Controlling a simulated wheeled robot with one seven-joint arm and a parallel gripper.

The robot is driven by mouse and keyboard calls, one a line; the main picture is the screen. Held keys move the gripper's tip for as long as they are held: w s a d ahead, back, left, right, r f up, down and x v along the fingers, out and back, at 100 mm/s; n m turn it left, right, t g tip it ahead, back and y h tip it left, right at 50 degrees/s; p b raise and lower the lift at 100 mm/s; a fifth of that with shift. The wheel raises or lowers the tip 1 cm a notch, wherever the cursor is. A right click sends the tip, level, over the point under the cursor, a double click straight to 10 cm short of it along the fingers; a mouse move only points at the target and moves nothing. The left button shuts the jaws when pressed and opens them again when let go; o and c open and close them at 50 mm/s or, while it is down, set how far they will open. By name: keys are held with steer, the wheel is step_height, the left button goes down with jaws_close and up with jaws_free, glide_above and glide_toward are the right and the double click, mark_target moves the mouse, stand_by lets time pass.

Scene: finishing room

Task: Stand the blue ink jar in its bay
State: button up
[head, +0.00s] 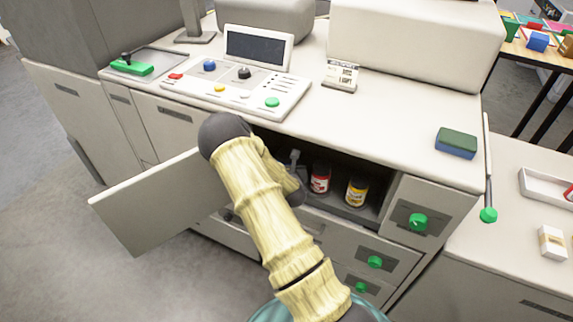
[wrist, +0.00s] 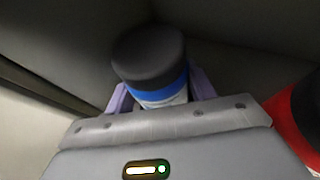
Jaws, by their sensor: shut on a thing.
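The blue ink jar (wrist: 150,68) has a dark lid, a blue band and a pale lower part. In the wrist view it is between the two purple fingers of my gripper (wrist: 160,94), which is shut on it. The jar looks close to upright inside the dark compartment, near its back corner. Its base is hidden by my gripper, so I cannot tell if it touches the floor. In the head view my arm hides the jar and the fingers. The open compartment (head: 340,214) is under the counter and holds a red jar (head: 320,179) and a yellow jar (head: 357,192).
The red jar also shows close at the right in the wrist view (wrist: 293,112). An open door panel (head: 155,205) sticks out left of my arm. The counter (head: 390,110) is above the compartment, with a control panel (head: 235,92) and a sponge (head: 456,143).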

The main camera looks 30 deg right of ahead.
steer(key=shift+f, duration=0.1)
steer(key=o, duration=1.2)
steer(key=shift+o, duration=0.2)
steer(key=shift+r, duration=0.25)
steer(key=b+v, duration=0.1)
steer(key=v, duration=1.1)
steer(key=shift+f, duration=0.1)
